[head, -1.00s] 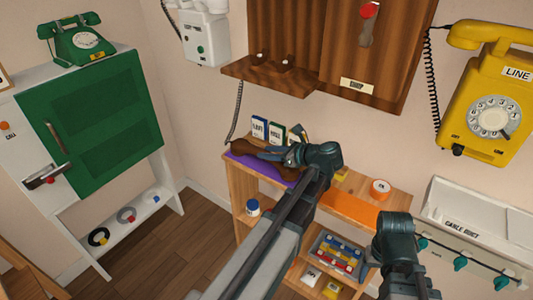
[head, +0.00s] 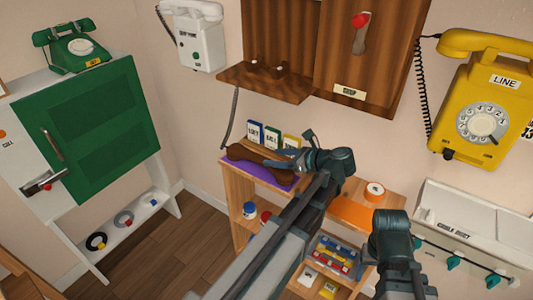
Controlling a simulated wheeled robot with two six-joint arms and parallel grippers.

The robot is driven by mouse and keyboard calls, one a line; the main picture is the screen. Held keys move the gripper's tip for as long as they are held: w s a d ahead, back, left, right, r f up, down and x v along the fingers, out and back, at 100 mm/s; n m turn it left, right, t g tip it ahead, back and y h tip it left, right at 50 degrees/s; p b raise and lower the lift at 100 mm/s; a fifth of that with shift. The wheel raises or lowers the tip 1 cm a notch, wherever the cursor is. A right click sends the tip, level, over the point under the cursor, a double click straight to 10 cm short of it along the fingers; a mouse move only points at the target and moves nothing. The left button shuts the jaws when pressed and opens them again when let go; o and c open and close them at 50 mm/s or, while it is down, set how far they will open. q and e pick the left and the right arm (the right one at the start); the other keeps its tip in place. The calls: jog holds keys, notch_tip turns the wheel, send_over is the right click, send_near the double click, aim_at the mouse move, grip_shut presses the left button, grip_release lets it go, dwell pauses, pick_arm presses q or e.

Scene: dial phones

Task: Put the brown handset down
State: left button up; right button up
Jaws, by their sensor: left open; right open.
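The brown handset (head: 250,153) lies on the purple mat (head: 270,178) at the left of the wooden shelf unit's top. A dark cord rises from near its left end toward the wooden wall phone (head: 268,82). My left gripper (head: 290,158) is open at the handset's right part. Its fingers and wrist partly hide that end, so I cannot tell whether they touch it. My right gripper (head: 367,252) is open and apart from the handset, low at the right, in front of the shelf unit.
An orange mat (head: 355,212) and a tape roll (head: 374,190) are on the shelf top's right part. Small labelled boxes (head: 271,138) stand behind the handset. A yellow wall phone (head: 483,110), white wall phone (head: 200,38) and green cabinet (head: 90,130) surround it. Floor is clear at left.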

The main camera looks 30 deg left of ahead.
pick_arm(q)
jog(key=p+v, duration=0.2)
jog(key=v, duration=0.4)
jog(key=shift+d+r, duration=0.2)
jog(key=shift+d, duration=0.1)
